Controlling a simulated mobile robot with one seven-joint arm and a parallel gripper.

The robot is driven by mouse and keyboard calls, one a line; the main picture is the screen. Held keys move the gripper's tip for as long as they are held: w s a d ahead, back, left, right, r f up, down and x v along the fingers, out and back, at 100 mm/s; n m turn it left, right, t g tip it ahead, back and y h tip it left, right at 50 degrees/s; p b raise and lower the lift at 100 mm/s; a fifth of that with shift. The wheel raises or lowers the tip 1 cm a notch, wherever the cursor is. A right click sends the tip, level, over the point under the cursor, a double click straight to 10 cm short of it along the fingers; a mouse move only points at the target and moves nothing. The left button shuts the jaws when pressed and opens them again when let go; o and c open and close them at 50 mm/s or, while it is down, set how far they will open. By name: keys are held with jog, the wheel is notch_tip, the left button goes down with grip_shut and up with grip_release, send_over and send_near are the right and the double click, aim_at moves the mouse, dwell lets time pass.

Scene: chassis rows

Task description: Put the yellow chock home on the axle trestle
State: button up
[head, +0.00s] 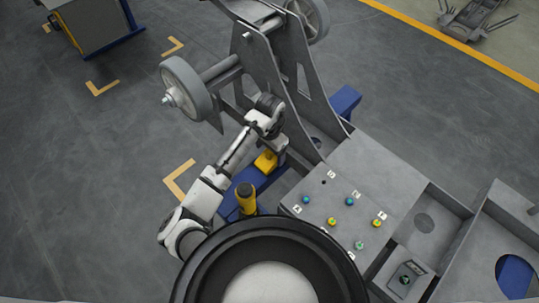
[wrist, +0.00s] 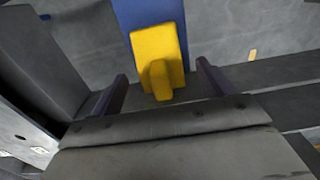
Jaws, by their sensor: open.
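The yellow chock (head: 265,161) is a small block by the blue beam (head: 228,207), beside the grey wheeled frame. In the wrist view the chock (wrist: 157,52), with a raised rib, lies against the blue strip (wrist: 150,12). My gripper (head: 274,146) is low over the chock in the head view and partly hides it. In the wrist view my gripper (wrist: 160,84) is open, its two fingers apart on either side of the chock's near end. I cannot tell whether the fingers touch it, or which part is the axle trestle.
A grey wheel (head: 186,88) on an axle stands left of the upright grey plates (head: 262,65). A yellow post with a dark top (head: 246,198) stands near my arm. A grey panel with coloured knobs (head: 340,205) is at right.

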notch_tip(320, 180, up, 11)
jog(key=shift+f, duration=0.1)
dwell(0.7)
